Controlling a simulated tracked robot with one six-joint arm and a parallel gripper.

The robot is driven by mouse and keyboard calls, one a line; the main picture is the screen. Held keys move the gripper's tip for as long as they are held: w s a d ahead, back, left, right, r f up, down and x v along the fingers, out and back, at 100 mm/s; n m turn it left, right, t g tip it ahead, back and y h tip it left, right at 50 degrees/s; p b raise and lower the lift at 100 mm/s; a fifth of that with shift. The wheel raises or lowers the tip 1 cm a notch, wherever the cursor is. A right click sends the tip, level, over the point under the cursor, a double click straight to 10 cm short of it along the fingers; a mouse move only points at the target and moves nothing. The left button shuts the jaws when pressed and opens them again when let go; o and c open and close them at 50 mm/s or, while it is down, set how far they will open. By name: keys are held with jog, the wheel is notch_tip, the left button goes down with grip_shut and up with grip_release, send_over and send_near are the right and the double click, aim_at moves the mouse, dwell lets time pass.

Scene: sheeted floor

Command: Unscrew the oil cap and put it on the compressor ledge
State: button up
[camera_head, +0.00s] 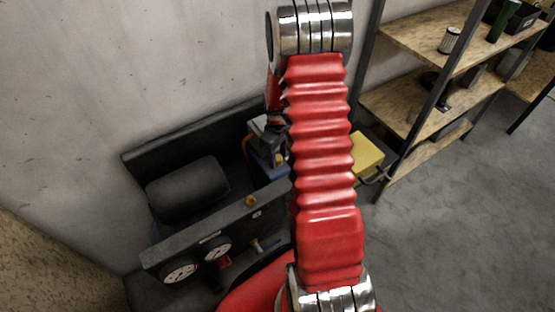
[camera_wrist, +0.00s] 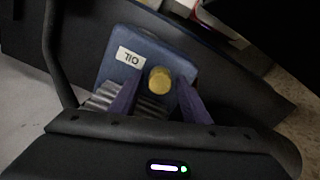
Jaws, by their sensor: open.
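The oil cap is a round yellow cap (camera_wrist: 160,80) on a dark blue block (camera_wrist: 118,72) with a white "OIL" label, upside down in the wrist view. My gripper (camera_wrist: 160,88) is open, one finger on each side of the cap. I cannot tell whether the fingers touch it. In the head view my gripper (camera_head: 272,146) is small and dark above the compressor's blue part, and my red arm hides much of that area. The compressor has a black tank (camera_head: 188,189) and a long dark front panel with a ledge-like top edge (camera_head: 190,244).
Two round gauges, one a white dial (camera_head: 180,272), and a small brass fitting (camera_head: 250,201) are on the compressor's front. A yellow box (camera_head: 369,158) stands right of my arm. Wooden shelves (camera_head: 415,100) stand at the right. Grey floor (camera_head: 450,220) is clear there.

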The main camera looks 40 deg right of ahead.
jog(key=m, duration=0.4)
jog(key=shift+m, duration=0.3)
jog(key=m, duration=0.5)
jog(key=shift+c, duration=0.6)
grip_shut()
jog(key=n, duration=0.9)
jog(key=shift+n, duration=0.4)
jog(key=n, duration=0.4)
jog(key=shift+n, duration=0.3)
jog(key=n, duration=0.4)
jog(key=shift+n, duration=0.4)
